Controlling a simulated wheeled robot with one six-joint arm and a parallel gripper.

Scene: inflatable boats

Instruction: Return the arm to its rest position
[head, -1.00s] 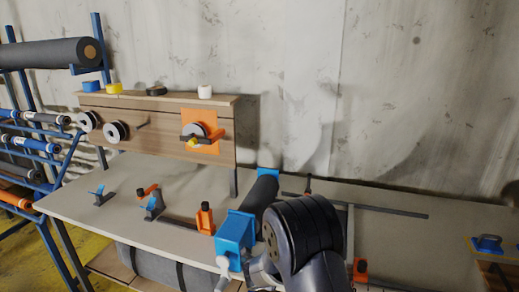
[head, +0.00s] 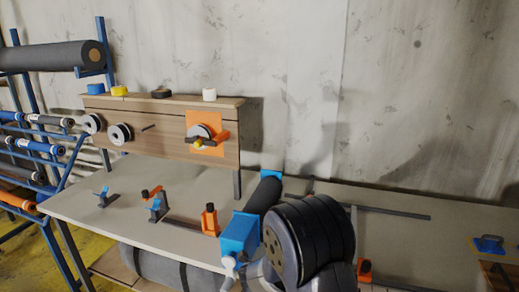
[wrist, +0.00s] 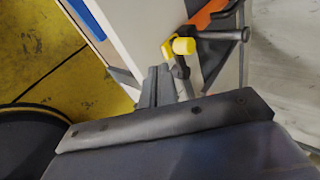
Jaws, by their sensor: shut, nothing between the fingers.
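My arm's dark rounded joint (head: 310,235) fills the lower middle of the head view, in front of the workbench (head: 130,205). My gripper does not show clearly there. In the wrist view my gripper (wrist: 165,82) shows as dark grey fingers close together, shut and empty. A yellow-capped part (wrist: 182,46) and a black handle by an orange piece (wrist: 207,16) appear past the fingertips. I cannot tell whether the fingers touch them.
A wooden panel (head: 160,140) with reels and an orange plate (head: 205,122) stands on the bench. A blue block (head: 238,235) and dark roll (head: 264,195) lie close to my arm. A blue rack (head: 45,170) holds rolls at left. Yellow floor (head: 90,248) shows at lower left.

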